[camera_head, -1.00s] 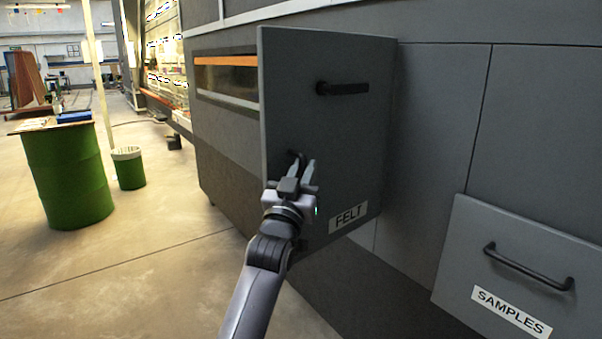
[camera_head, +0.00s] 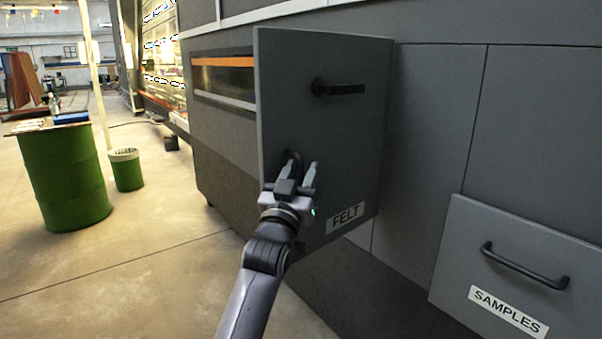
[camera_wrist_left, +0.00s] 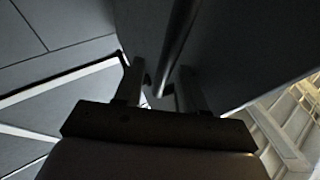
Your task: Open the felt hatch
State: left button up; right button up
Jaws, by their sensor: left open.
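The felt hatch (camera_head: 330,140) is a dark grey panel labelled FELT. It stands swung out from the grey machine at a wide angle. A black handle (camera_head: 340,89) sits near its top. That gripper is open in front of the hatch's lower left part. In the left wrist view a dark bar (camera_wrist_left: 176,45) runs down toward the gap between the gripper's fingers (camera_wrist_left: 158,88). I cannot tell whether they touch. My right gripper is not in view.
A SAMPLES hatch (camera_head: 530,255) with a black handle is shut at the lower right. A green barrel (camera_head: 63,178) and a small green bin (camera_head: 127,172) stand on the left. The concrete floor (camera_head: 150,245) left of the machine is clear.

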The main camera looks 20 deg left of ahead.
pick_arm(q)
jog(key=b+v, duration=0.1)
jog(key=v, duration=0.6)
jog(key=shift+w, duration=0.1)
dwell(0.4)
